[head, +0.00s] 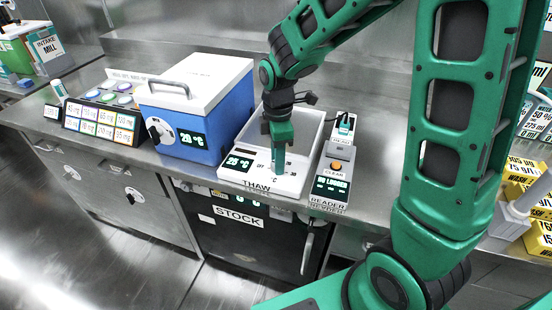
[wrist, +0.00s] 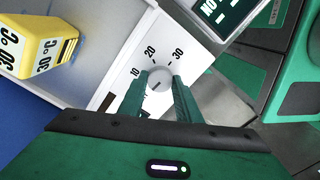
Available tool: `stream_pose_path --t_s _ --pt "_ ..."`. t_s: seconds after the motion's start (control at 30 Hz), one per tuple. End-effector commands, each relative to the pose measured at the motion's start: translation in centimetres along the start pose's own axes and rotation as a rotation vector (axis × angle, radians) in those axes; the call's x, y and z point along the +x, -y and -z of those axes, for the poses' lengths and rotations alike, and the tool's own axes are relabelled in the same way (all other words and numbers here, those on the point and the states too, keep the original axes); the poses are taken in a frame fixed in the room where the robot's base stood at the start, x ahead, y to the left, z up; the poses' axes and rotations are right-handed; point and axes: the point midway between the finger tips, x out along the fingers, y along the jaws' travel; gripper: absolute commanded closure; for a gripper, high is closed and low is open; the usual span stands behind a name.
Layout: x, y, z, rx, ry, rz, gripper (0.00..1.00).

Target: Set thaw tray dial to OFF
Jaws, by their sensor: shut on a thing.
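The OFF mark is not visible in the wrist view. My gripper (head: 278,172) points down over the tray's front panel. Its green fingers (wrist: 160,92) are shut on the dial, one on each side.
A blue box (head: 195,118) with a white lid stands left of the tray. A grey reader (head: 333,175) with an orange button stands close on the right. A yellow block (wrist: 38,42) marked 30 °C shows in the wrist view. The bench front edge is near.

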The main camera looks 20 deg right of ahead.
Motion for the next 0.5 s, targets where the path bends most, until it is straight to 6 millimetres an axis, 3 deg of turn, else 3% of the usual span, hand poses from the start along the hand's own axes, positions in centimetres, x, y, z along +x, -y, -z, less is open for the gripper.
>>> stream_pose_path --t_s 0.5 --pt "-0.27 -0.62 -0.14 -0.086 0.0 -0.015 0.92"
